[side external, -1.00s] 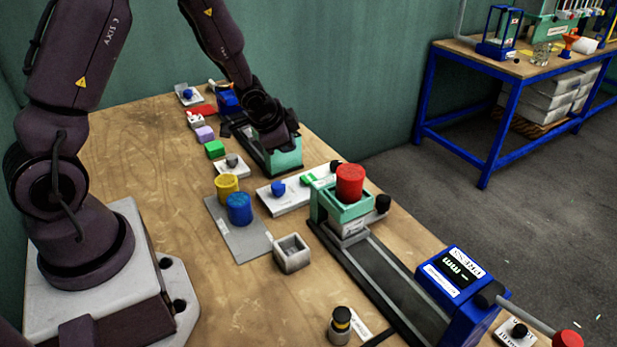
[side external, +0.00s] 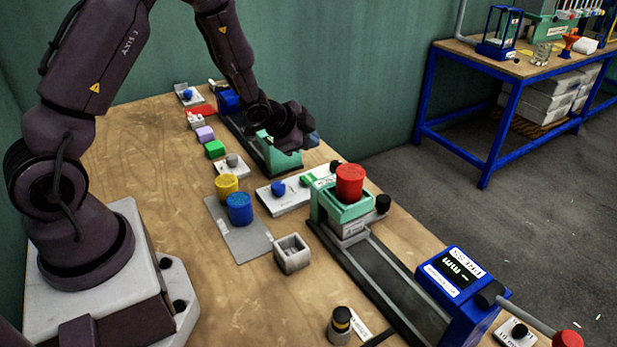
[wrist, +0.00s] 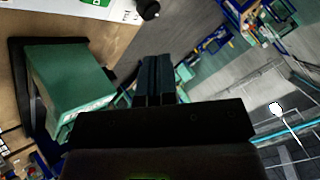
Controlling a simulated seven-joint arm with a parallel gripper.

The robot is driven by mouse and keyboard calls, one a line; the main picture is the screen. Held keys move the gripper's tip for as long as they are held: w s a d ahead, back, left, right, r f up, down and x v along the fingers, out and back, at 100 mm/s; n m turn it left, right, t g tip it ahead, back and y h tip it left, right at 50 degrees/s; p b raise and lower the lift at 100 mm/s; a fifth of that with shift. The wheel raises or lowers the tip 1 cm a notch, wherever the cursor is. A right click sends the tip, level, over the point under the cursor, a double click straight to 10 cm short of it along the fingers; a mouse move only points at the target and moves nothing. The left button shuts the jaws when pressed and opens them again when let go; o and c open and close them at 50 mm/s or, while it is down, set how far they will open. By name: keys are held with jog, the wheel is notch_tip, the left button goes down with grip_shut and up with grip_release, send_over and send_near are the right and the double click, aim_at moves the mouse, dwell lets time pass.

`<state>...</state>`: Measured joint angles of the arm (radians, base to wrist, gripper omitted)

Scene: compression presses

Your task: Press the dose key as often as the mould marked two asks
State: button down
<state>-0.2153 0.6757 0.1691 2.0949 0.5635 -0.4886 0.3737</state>
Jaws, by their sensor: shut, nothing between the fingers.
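My gripper (side external: 311,141) is shut and empty, in the air beside the far green press block (side external: 280,152), toward the wall side. In the wrist view, its shut dark fingers (wrist: 158,80) point past the green block (wrist: 70,82) over the table's edge. A red cylinder (side external: 349,182) stands in the near green press block (side external: 341,205). A yellow cylinder (side external: 227,187) and a blue cylinder (side external: 239,208) stand on a grey plate (side external: 238,245). A white board (side external: 296,196) carries a blue knob (side external: 278,188) and a green display. I cannot tell which key is the dose key; no mould mark is legible.
A blue press readout (side external: 455,275) stands at the near right end of the rail (side external: 372,270). Small coloured blocks (side external: 210,140) line the far left. Bare wood lies left of the plate.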

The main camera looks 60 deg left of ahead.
aim_at(309, 179)
jog(key=shift+f, duration=3.35)
jog(key=shift+f, duration=0.4)
jog(key=shift+f, duration=0.5)
jog(key=shift+r, duration=0.9)
jog(key=shift+r, duration=2.5)
dwell(0.4)
